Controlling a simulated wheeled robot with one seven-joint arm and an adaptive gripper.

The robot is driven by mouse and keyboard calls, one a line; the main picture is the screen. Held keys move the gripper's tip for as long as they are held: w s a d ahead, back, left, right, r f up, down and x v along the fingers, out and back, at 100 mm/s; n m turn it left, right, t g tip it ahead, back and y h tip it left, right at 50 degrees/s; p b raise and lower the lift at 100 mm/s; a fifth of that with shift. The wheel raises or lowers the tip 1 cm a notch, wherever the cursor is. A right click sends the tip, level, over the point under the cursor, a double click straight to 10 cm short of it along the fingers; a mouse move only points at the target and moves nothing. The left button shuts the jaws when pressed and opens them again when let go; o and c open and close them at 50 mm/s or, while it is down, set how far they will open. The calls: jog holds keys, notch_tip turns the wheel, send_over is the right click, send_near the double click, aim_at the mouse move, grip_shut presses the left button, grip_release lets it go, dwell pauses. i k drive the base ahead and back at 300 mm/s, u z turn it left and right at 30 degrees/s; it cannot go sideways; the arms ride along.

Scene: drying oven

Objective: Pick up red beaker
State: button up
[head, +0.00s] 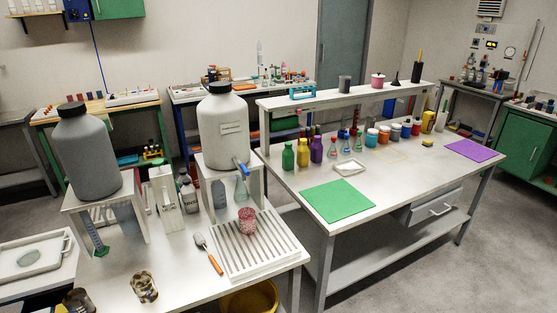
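The red beaker (247,221) stands on the white slatted drying rack (268,262) at the front right of the near table. It looks pinkish red and see-through, with its open top up. Nothing covers it in the head view. My gripper is not in view.
A brush with an orange handle (209,254) lies left of the rack. A big white jug (227,128) stands on a stand behind the beaker, its blue tap above a clear flask (241,190). Two brownish glass beakers stand at the front left. A green mat (337,201) lies on the right table.

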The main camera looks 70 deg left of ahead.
aim_at(246, 215)
jog(key=i, duration=0.35)
jog(key=u, duration=2.45)
